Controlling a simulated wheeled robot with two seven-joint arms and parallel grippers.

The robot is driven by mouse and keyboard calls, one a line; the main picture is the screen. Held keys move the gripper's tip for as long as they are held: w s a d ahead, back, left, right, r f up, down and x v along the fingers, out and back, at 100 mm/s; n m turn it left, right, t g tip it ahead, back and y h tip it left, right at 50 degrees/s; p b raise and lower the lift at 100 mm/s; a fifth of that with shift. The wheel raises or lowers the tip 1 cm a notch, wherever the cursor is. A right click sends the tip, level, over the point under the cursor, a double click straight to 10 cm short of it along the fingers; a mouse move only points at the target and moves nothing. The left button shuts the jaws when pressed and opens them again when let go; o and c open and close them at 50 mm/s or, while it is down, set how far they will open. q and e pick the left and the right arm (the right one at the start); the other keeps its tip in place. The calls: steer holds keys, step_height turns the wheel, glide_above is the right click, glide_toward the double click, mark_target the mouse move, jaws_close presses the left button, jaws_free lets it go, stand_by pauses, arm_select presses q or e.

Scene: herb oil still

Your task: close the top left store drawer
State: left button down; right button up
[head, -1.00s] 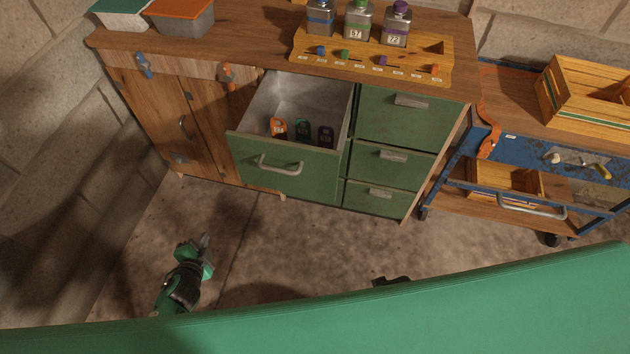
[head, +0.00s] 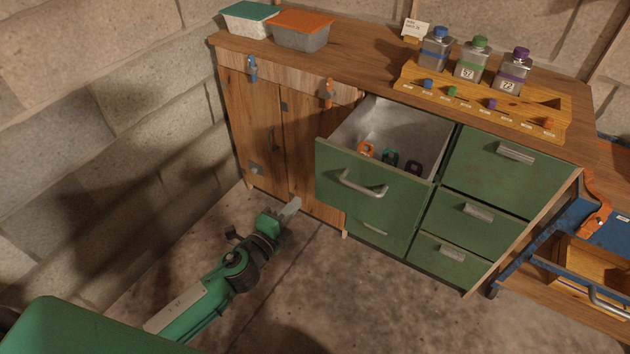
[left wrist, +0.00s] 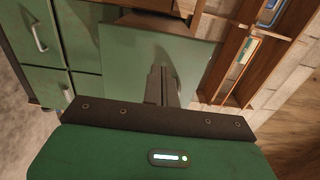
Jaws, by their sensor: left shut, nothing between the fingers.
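The top left store drawer (head: 335,178) is a green-fronted drawer with a grey metal inside, pulled well out of the cabinet. Its bar handle (head: 363,185) is on the front. Orange, teal and dark tags lie inside it. My left gripper (head: 291,208) is shut and empty, below and left of the drawer front, apart from it in the head view. In the left wrist view its shut fingers (left wrist: 161,86) point at a green panel (left wrist: 190,60); I cannot tell which drawer that is or whether they touch. My right gripper is out of view.
Closed green drawers (head: 465,215) sit to the right and below. A wooden door cabinet (head: 255,130) stands left. Bottles (head: 472,60) stand in a wooden rack on the countertop. A blue cart (head: 545,235) is at right. The floor in front is clear.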

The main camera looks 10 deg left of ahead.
mark_target(321, 174)
arm_select(q)
steer(key=x, duration=0.9)
steer(key=shift+w+f, duration=0.1)
steer(key=shift+w, duration=0.1)
steer(key=shift+w+d, duration=0.15)
steer(key=shift+w, duration=0.15)
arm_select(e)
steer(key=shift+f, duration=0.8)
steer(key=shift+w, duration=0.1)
